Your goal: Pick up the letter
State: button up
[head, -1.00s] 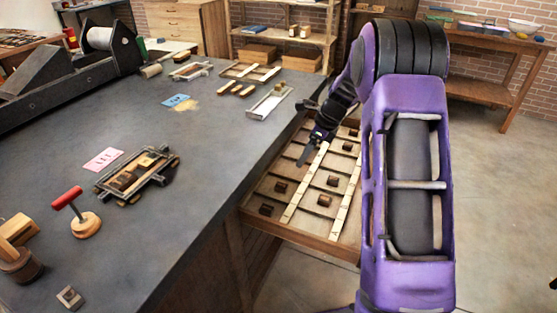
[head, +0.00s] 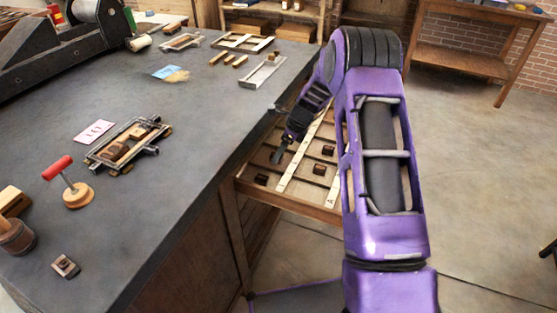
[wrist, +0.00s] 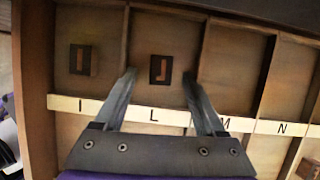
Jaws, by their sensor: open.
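My gripper (wrist: 159,76) is open above a shallow wooden tray of compartments. In the wrist view, a dark letter block (wrist: 160,70) with a mark like a J shows between and just past the fingertips, apart from both fingers. Another letter block (wrist: 83,60), with a mark like an I, lies in the compartment to its left. In the head view my gripper (head: 279,155) points down into the tray (head: 290,207) beside the counter. A small dark block (head: 262,179) lies near the fingertips.
A pale label strip (wrist: 185,119) marked I, L, M, N crosses under the fingers. Thin dividers separate the compartments. The dark counter (head: 170,205) edges the tray and holds a small frame press (head: 128,146), a red-handled tool (head: 75,192) and a pink card (head: 94,131).

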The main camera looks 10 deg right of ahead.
jog(key=shift+x, duration=0.9)
grip_shut()
notch_tip(320, 180, up, 10)
jog(key=p, duration=0.2)
jog(key=shift+s+d+r+n+g+h+p, duration=0.2)
jog(key=shift+s+n+g+h+p, duration=0.7)
jog(key=shift+s+n, duration=2.85)
jog(key=shift+s+a+r+n+g+h+p, duration=0.1)
jog(key=shift+s+r+n+g+h, duration=0.3)
jog(key=shift+s+n+g, duration=2.15)
jog(key=shift+s+d+r+n+g+h+p, duration=0.2)
jog(key=shift+s+n+h+p, duration=0.4)
jog(key=shift+s+n, duration=4.25)
